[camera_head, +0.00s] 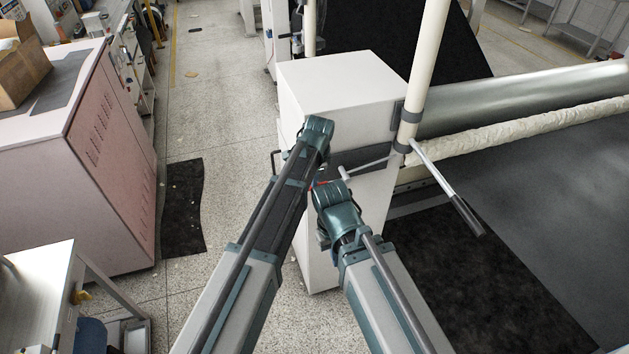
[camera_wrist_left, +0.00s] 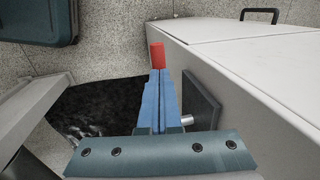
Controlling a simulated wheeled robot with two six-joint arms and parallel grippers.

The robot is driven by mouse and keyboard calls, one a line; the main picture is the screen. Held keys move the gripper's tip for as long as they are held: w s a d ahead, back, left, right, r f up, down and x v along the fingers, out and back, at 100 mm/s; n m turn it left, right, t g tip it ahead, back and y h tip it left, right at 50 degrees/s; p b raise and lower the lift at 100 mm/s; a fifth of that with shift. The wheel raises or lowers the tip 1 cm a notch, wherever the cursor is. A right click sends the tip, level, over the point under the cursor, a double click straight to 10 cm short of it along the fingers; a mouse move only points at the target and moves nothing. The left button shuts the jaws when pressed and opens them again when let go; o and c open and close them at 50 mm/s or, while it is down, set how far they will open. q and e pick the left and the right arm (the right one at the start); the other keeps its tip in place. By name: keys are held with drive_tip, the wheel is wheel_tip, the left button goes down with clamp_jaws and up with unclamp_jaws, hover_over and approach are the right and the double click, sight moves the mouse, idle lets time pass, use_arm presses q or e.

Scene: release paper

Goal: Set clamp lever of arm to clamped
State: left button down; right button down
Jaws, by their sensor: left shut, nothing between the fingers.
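In the head view a pale lever with a dark grip (camera_head: 450,190) slants down to the right from the post on the white cabinet. A thinner light bar (camera_head: 362,168) runs along the cabinet side. My left gripper (camera_wrist_left: 158,76) shows its blue fingers shut and empty in the left wrist view. A red block (camera_wrist_left: 157,56) shows right at their tips; I cannot tell whether they touch or whether it is the clamp lever's end. A grey plate with a metal pin (camera_wrist_left: 187,119) is beside the fingers. My right gripper's fingers are hidden behind its wrist.
The white cabinet (camera_head: 335,85) stands close to both arms. To its right are a silver roller (camera_head: 500,100) and a pale roll (camera_head: 520,125). A dark mat (camera_head: 183,205) lies on open floor left of the arms, near a pink-grey cabinet (camera_head: 75,170).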

use_arm(q)
drive_tip(key=shift+f, duration=0.1)
idle(0.3)
drive_tip(key=shift+s+a+f+h+b, duration=0.1)
drive_tip(key=shift+a+f+h+b, duration=0.2)
drive_tip(key=shift+f+b, duration=0.35)
drive_tip(key=f+h+b, duration=0.1)
drive_tip(key=f+b, duration=0.1)
drive_tip(key=f+t+h+b, duration=0.1)
drive_tip(key=f+h+b, duration=0.1)
drive_tip(key=b, duration=0.1)
drive_tip(key=shift+s+a, duration=0.15)
drive_tip(key=shift+a, duration=0.05)
drive_tip(key=w+d+f+n+t+h+b, duration=0.2)
drive_tip(key=d+f+t+h+b, duration=0.3)
drive_tip(key=b, duration=2.4)
drive_tip(key=shift+w+d+f+h, duration=0.45)
drive_tip(key=shift+d+f+h, duration=1.15)
drive_tip(key=shift+f+h, duration=1.5)
drive_tip(key=shift+d+r+h, duration=0.15)
drive_tip(key=shift+r+h, duration=0.15)
